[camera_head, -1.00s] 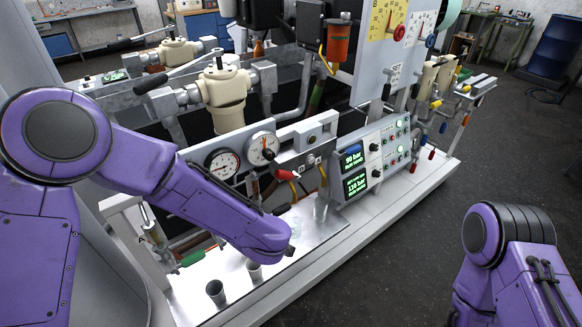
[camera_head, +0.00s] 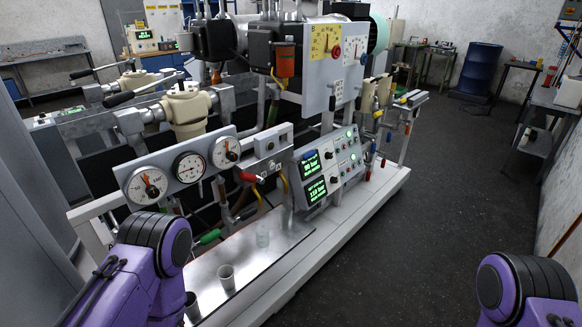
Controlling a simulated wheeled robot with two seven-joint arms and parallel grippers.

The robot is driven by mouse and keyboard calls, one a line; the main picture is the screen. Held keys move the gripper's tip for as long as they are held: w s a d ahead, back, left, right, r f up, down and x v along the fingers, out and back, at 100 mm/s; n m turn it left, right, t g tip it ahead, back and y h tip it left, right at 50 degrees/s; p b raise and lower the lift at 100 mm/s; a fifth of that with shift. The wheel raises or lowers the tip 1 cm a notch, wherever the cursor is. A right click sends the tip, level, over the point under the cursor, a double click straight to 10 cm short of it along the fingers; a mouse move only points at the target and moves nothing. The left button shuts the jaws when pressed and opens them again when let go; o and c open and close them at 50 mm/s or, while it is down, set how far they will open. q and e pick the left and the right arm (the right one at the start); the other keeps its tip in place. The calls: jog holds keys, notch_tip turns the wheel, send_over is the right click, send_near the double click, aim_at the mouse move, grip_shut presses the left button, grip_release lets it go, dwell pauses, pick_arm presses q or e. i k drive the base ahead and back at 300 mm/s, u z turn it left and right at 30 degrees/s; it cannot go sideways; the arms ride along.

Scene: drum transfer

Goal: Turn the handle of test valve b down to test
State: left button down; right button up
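A panel with two small valves (camera_head: 272,168) sits right of the gauges. A red lever handle (camera_head: 249,178) points left from its lower edge. A green handle (camera_head: 209,237) lies lower, near the tray. The labels are too small to read, so I cannot tell which handle belongs to test valve b. Farther left, a cream valve body (camera_head: 187,112) has a lever with a black grip (camera_head: 118,99). My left arm shows at the bottom left and my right arm at the bottom right. Both of my grippers are outside the picture.
Three round gauges (camera_head: 189,166) stand left of the valve panel. A green-lit control box (camera_head: 330,168) stands to the right. The floor at the right is clear.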

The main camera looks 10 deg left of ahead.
aim_at(242, 176)
jog(key=z, duration=1)
jog(key=i, duration=0.85)
jog(key=u, duration=0.65)
